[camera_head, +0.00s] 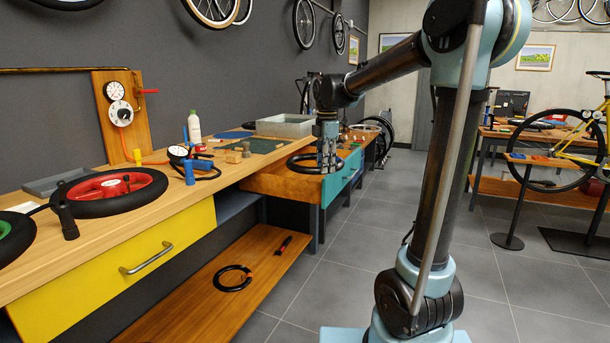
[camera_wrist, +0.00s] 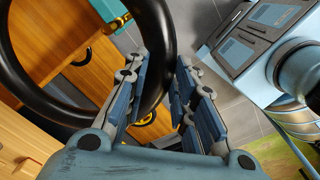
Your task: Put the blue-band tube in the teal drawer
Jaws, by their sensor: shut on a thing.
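My gripper (camera_head: 328,168) is shut on a black ring-shaped tube (camera_head: 302,163), which also shows large between the fingers in the wrist view (camera_wrist: 158,50). No blue band can be made out on it; the fingers hide part of the ring. In the head view the tube overlaps the teal drawer (camera_head: 337,183), which stands pulled out with its wooden side (camera_head: 280,187) showing. Whether the tube touches the drawer, I cannot tell. A teal corner of the drawer shows at the top of the wrist view (camera_wrist: 110,9).
The yellow drawer (camera_head: 130,275) is shut. The workbench holds a red-rimmed wheel (camera_head: 112,187) and a grey metal tray (camera_head: 285,126).

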